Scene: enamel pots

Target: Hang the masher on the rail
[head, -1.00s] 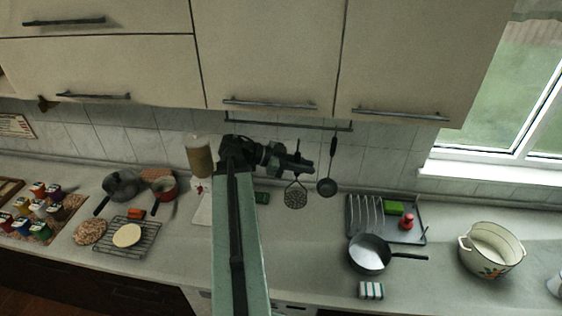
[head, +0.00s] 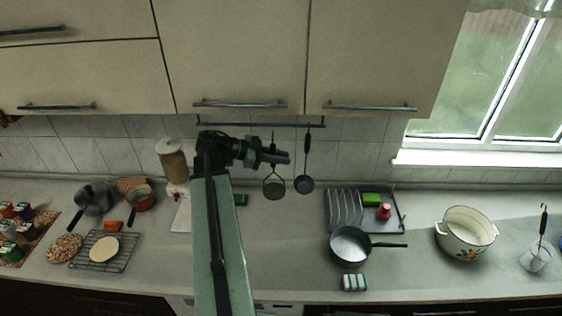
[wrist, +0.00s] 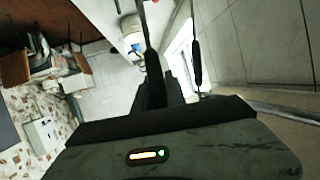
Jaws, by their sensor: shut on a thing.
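The masher has a round, perforated dark head (head: 274,189) that hangs down below my gripper (head: 284,158). My gripper is shut on its handle, just below the rail (head: 225,123) under the wall cabinets. The top of the handle rises above the jaws toward the rail; I cannot tell whether it is hooked on. In the wrist view my gripper (wrist: 158,88) has its fingers close together, with a thin dark shaft (wrist: 149,30) beyond them. Part of the rail is also in the wrist view (wrist: 275,107).
A dark ladle (head: 304,184) hangs from the rail just right of the masher; its handle shows in the wrist view (wrist: 196,62). Below are a dish rack (head: 398,222), a frying pan (head: 351,244) and an enamel pot (head: 466,234). A jar dispenser (head: 172,161) stands left.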

